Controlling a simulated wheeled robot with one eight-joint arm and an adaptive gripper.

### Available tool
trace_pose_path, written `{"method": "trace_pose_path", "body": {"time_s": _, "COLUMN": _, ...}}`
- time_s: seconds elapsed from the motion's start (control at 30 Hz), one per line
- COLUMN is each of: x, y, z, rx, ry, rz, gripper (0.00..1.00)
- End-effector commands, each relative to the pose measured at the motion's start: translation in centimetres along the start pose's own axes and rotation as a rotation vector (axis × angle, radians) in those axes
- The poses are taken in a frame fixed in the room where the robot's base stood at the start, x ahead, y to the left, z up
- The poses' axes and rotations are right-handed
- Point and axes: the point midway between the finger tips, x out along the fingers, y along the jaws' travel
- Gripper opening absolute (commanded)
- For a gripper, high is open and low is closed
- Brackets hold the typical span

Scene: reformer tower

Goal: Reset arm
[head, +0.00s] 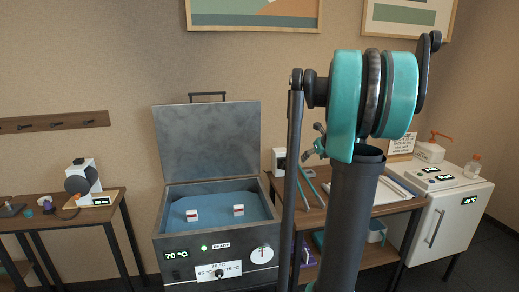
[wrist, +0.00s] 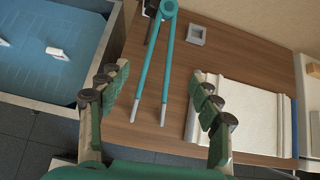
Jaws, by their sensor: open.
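My gripper (wrist: 162,112) is open and empty in the wrist view, its two green-padded fingers spread wide above a wooden table (wrist: 165,75). Teal tongs (wrist: 168,60) lie between and beyond the fingertips in that view; I cannot tell how far below the fingers they are. In the head view my raised arm fills the centre right and hides part of the table. The tongs also show partly in the head view (head: 312,188), beside my arm. My gripper cannot be made out clearly in the head view.
A grey water bath (head: 213,240) with its lid up holds blue water and two white floating pieces. A white towel (wrist: 235,115) lies on the table. A white cabinet (head: 447,230) with bottles stands right. A side table (head: 60,212) with a small device stands left.

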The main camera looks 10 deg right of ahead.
Motion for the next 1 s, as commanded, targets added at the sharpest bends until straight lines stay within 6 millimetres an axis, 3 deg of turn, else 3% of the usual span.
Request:
{"method": "trace_pose_path", "body": {"time_s": 0.13, "x": -0.1, "y": 2.4, "z": -1.5, "rx": -0.158, "ry": 0.023, "rz": 0.018, "gripper": 0.64}}
{"method": "trace_pose_path", "body": {"time_s": 0.27, "x": -0.6, "y": 6.7, "z": -4.7, "rx": -0.486, "ry": 0.064, "rz": 0.057, "gripper": 0.64}}
{"method": "trace_pose_path", "body": {"time_s": 0.4, "x": -1.5, "y": 11.5, "z": -9.2, "rx": -0.91, "ry": 0.105, "rz": 0.119, "gripper": 0.64}}
{"method": "trace_pose_path", "body": {"time_s": 0.6, "x": -3.2, "y": 17.1, "z": -16.3, "rx": -1.512, "ry": 0.135, "rz": 0.232, "gripper": 0.64}}
{"method": "trace_pose_path", "body": {"time_s": 0.8, "x": -5.3, "y": 21.3, "z": -23.9, "rx": -2.108, "ry": 0.129, "rz": 0.374, "gripper": 0.64}}
{"method": "trace_pose_path", "body": {"time_s": 1.0, "x": -7.4, "y": 23.7, "z": -30.9, "rx": -2.637, "ry": 0.085, "rz": 0.529, "gripper": 0.64}}
